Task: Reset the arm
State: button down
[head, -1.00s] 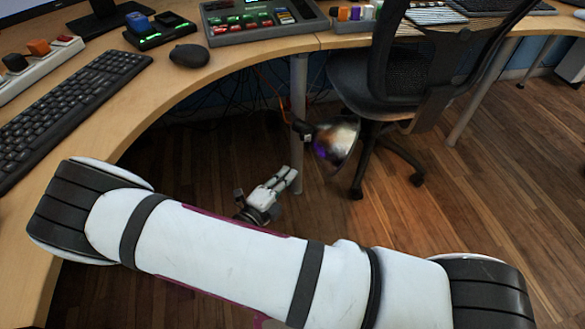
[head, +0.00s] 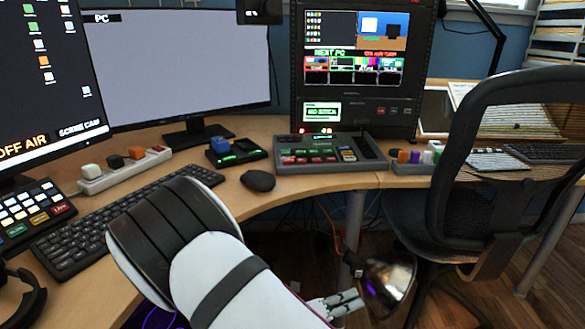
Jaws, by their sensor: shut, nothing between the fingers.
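My white and black arm crosses the bottom of the head view. My gripper (head: 347,300) is small and partly hidden behind the arm, low in front of the desk's curved edge. Its light grey fingers point right and are shut with nothing between them. The fingertips appear just left of a shiny metal dome (head: 389,287); I cannot tell the gap in depth.
The curved wooden desk (head: 300,187) carries a keyboard (head: 110,222), black mouse (head: 258,180), button panel (head: 320,153) and monitors (head: 190,70). An office chair (head: 510,150) stands at right. A table leg (head: 353,225) is behind the gripper. Some wooden floor shows lower right.

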jog(key=s+d+r+m+g+y, duration=0.3)
jog(key=s+d+r+m+g, duration=0.3)
jog(key=r+m, duration=0.4)
jog(key=s+d+r+m+g+y, duration=0.2)
jog(key=s+d+r+m+g, duration=0.2)
jog(key=s+r+m, duration=0.55)
jog(key=s+a+r+m+t+y, duration=0.1)
jog(key=s+a+r+m+y, duration=0.15)
jog(key=s+m, duration=0.3)
jog(key=s+a+r+m+t+y, duration=0.1)
jog(key=s+r+m+y, duration=0.1)
jog(key=s+m+y, duration=0.4)
jog(key=s+a+r+m+t+y, duration=0.1)
jog(key=s+r+m, duration=0.1)
jog(key=s+m, duration=0.4)
notch_tip(320, 180, up, 34)
jog(key=w+t+p, duration=0.1)
jog(key=t+p, duration=0.2)
jog(key=p, duration=3)
jog(key=shift+w+d+t, duration=0.25)
jog(key=shift+t, duration=0.05)
jog(key=shift+r, duration=0.1)
